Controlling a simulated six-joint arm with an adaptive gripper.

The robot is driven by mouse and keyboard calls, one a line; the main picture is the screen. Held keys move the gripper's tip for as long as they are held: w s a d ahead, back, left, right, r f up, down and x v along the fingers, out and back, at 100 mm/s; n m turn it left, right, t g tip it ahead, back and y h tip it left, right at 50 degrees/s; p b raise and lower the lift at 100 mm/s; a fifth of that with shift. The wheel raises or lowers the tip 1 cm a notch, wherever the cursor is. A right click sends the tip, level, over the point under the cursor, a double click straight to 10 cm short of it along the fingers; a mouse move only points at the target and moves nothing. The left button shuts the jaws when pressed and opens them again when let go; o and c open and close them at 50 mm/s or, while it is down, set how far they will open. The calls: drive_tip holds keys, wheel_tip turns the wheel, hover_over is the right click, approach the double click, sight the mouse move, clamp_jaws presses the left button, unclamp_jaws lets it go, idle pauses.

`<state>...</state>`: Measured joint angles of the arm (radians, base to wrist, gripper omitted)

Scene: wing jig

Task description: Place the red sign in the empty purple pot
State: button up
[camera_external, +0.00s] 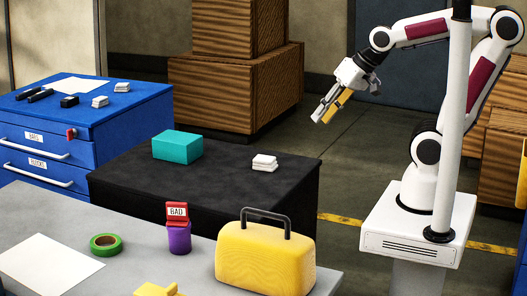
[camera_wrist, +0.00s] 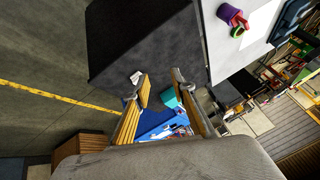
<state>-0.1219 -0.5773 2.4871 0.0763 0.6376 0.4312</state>
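The red sign (camera_external: 177,211), lettered "BAD", stands upright at the top of the purple pot (camera_external: 179,238) on the grey table. It appears to sit in or on the pot's mouth; how deep it sits I cannot tell. In the wrist view the purple pot (camera_wrist: 228,13) and the red sign (camera_wrist: 239,20) are small, near the top right. My gripper (camera_external: 323,116) is raised in the air beyond the black table's far right corner, well away from both. In the wrist view its yellow-padded fingers (camera_wrist: 160,84) are apart with nothing held between them.
The grey table (camera_external: 125,215) also holds a yellow case (camera_external: 264,260), a green tape roll (camera_external: 105,244) and white paper (camera_external: 48,262). A teal box (camera_external: 178,146) and a white stack (camera_external: 264,162) are on the black table (camera_external: 225,178). A blue cabinet (camera_external: 120,130) stands left.

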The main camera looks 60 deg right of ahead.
drive_tip(key=s+d+n+g+h, duration=0.1)
drive_tip(key=s+d+n, duration=0.3)
drive_tip(key=s, duration=0.3)
drive_tip(key=shift+d, duration=0.4)
drive_tip(key=shift+r, duration=0.1)
idle(0.8)
